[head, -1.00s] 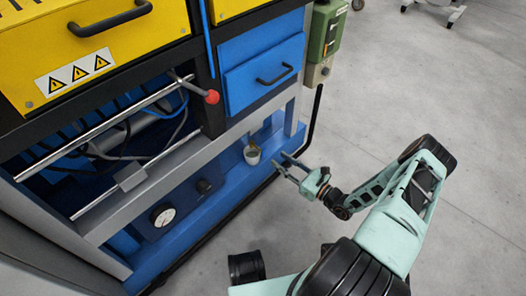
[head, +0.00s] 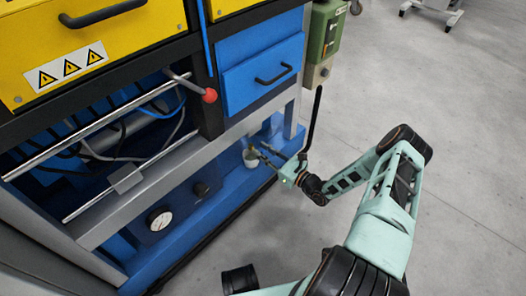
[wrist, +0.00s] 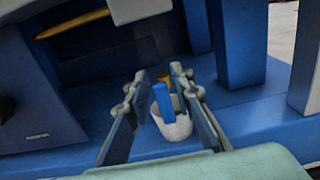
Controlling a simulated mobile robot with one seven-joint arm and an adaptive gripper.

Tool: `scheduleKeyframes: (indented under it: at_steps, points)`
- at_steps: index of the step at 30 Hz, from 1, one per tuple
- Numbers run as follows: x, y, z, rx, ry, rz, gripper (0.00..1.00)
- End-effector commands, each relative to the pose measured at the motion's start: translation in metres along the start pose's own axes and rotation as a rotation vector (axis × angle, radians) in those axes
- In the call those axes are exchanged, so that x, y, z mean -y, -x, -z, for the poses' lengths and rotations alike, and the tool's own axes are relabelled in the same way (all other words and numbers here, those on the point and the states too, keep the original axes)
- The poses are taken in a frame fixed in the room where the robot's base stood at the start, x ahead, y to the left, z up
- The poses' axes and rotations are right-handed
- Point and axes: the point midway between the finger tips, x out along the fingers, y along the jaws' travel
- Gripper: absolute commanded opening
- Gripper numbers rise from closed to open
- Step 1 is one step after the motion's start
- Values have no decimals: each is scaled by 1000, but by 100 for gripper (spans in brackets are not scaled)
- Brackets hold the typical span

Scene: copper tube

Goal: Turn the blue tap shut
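The blue tap handle (wrist: 162,103) stands upright in the wrist view, between my gripper's two fingers. A bit of brass-coloured fitting (wrist: 164,77) shows behind it. A white cup (wrist: 173,128) is just behind or below the handle, and I cannot tell whether they touch. My gripper (wrist: 159,74) is open, one finger on each side of the handle, with no clear contact. In the head view my gripper (head: 263,153) reaches in beside the cup (head: 251,158) at the machine's lower shelf. The tap handle is not clear there.
A grey frame post (head: 291,118) stands near my gripper. A copper-coloured tube (wrist: 72,26) crosses the wrist view's upper left. Open floor (head: 450,130) lies to the right.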

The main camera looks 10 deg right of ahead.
Motion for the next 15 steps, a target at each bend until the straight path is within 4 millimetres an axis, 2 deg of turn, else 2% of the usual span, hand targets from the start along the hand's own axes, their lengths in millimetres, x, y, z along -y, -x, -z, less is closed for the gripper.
scheduleKeyframes:
  at_steps: [1,5,15]
  points:
    - [0,0,0,0,0,0,14]
    - [0,0,0,0,0,0,0]
    - [0,0,0,-1,17,0,0]
